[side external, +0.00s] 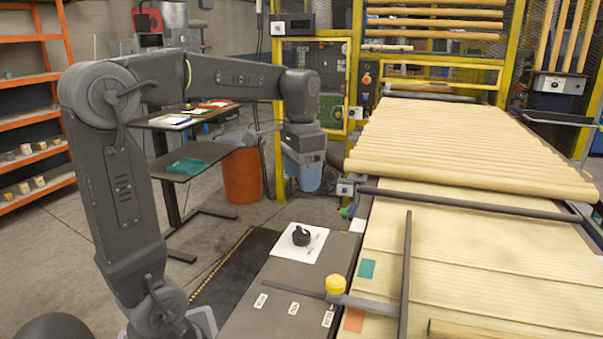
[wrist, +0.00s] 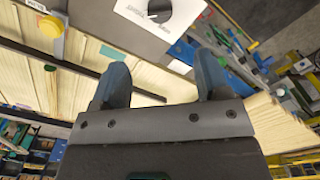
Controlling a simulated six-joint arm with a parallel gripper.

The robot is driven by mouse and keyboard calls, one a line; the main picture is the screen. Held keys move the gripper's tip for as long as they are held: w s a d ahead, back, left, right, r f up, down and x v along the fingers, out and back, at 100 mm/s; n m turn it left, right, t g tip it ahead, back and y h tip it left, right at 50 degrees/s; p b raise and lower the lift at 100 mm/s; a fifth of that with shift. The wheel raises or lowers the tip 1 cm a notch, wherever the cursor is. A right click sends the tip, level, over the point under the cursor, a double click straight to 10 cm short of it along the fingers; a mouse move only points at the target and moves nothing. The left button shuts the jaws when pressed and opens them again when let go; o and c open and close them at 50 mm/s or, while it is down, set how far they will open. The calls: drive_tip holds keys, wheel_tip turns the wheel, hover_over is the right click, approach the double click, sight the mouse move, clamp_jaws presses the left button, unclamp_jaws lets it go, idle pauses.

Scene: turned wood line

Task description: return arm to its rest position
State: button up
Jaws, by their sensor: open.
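My gripper (side external: 304,176) hangs from my arm in the side external view, above the floor area between the orange bin and the conveyor. In the wrist view my gripper (wrist: 160,85) shows two blue-grey fingers set well apart, with nothing between them. A black rotary knob (side external: 301,235) sits on a white plate on the grey panel, below my gripper and apart from it. The knob also shows in the wrist view (wrist: 158,10), past the fingers.
Wooden rods (side external: 470,145) lie on the line at right. A yellow frame (side external: 357,60) stands behind. An orange bin (side external: 242,175) and a dark table (side external: 190,155) stand at the back.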

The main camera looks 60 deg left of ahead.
idle(0.4)
drive_tip(key=s+d+f+t, duration=0.2)
drive_tip(key=s+d, duration=0.3)
drive_tip(key=d, duration=0.2)
drive_tip(key=s+d+f+t, duration=0.3)
drive_tip(key=s+d, duration=0.2)
drive_tip(key=d, duration=0.2)
drive_tip(key=shift+s+t, duration=0.3)
drive_tip(key=shift+s, duration=0.05)
drive_tip(key=shift+f, duration=0.1)
